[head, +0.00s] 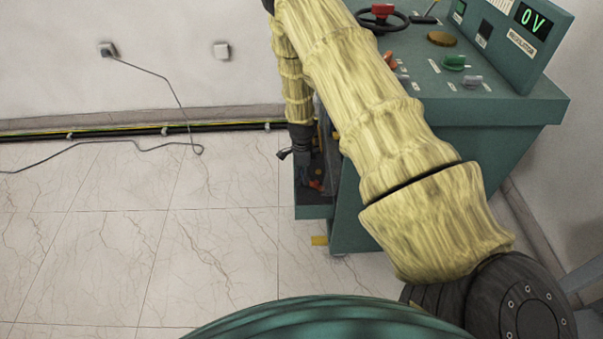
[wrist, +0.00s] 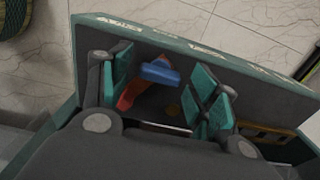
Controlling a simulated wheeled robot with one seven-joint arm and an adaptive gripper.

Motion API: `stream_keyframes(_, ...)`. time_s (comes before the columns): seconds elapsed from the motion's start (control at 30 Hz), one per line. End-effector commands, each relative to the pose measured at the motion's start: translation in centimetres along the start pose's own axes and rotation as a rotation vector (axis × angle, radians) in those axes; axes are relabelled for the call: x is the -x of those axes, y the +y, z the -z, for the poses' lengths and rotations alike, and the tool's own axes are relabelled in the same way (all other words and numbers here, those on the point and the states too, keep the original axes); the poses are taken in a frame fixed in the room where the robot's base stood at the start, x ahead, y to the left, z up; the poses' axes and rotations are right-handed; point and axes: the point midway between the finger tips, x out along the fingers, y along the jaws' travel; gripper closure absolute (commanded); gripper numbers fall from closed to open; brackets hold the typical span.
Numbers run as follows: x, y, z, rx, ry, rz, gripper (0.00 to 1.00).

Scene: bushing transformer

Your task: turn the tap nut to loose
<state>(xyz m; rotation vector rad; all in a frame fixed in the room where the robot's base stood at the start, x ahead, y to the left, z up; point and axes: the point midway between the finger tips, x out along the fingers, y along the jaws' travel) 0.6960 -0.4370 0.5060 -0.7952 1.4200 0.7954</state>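In the wrist view, my gripper (wrist: 163,88) has its two teal-padded fingers spread apart, with nothing clasped between them. Beyond the fingers, inside a dark recess, are a blue block-shaped part (wrist: 160,73) and a red part (wrist: 128,97) beside it, partly covered by the left finger. A small brownish spot (wrist: 173,110) shows lower in the recess. I cannot tell which of these is the tap nut. In the head view, my gripper (head: 298,158) points down at the open lower left side of the teal cabinet; a small orange-red part (head: 316,185) shows below it.
The recess has a teal rim (wrist: 235,62) close around my fingers. The teal cabinet's (head: 488,160) top carries a red-hubbed wheel (head: 384,12), a green knob (head: 455,62) and a display reading 0 V (head: 531,20). A grey cable (head: 165,85) hangs at left.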

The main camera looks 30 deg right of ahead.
Motion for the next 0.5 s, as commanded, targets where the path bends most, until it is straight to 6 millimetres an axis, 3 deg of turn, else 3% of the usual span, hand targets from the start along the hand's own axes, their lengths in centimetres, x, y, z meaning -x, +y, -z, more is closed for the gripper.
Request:
stream_keyframes(0.03, 0.01, 0.0, 0.0, 0.0, 0.0, 0.0, 0.52)
stream_keyframes(0.2, 0.02, 0.01, -0.01, 0.0, 0.0, 0.0, 0.83)
stream_keyframes(0.5, 0.06, 0.0, -0.01, 0.021, 0.0, 0.0, 0.83)
